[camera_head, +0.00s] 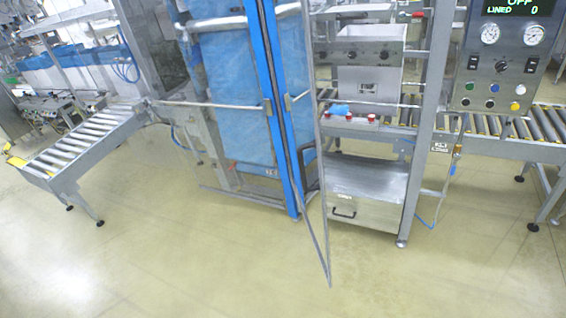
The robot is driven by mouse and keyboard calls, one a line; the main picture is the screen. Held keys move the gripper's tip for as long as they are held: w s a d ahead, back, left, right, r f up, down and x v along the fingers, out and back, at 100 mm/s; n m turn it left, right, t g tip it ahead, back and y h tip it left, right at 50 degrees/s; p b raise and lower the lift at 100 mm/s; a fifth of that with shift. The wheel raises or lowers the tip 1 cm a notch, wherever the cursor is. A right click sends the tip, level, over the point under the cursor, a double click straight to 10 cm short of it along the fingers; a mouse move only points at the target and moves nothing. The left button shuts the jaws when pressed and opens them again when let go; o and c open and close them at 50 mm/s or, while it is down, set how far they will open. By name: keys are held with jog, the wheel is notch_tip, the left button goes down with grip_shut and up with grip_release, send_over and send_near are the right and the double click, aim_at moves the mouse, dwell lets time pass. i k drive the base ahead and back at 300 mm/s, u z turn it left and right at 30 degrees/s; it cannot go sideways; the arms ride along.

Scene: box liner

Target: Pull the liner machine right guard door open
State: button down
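The liner machine stands in the middle of the view, with blue upright frame members (276,110) and a blue sheet (232,95) behind them. A tall, narrow metal-edged guard door (323,215) shows just right of the blue uprights. It is seen nearly edge-on, and its lower corner juts toward me over the floor, so it appears swung out from the machine. A dark handle (308,168) shows near the blue upright. I cannot tell the exact door angle. My gripper is not in view, and no contact with the door shows.
A control panel (502,62) with gauges and buttons stands at the right, above a roller conveyor (545,125). A steel drawer box (365,195) sits low beside the door. Another roller conveyor (88,142) extends left. The foreground floor (180,260) is clear.

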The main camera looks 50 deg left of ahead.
aim_at(285, 27)
jog(key=u, duration=0.15)
jog(key=i, duration=1)
jog(key=z, duration=0.05)
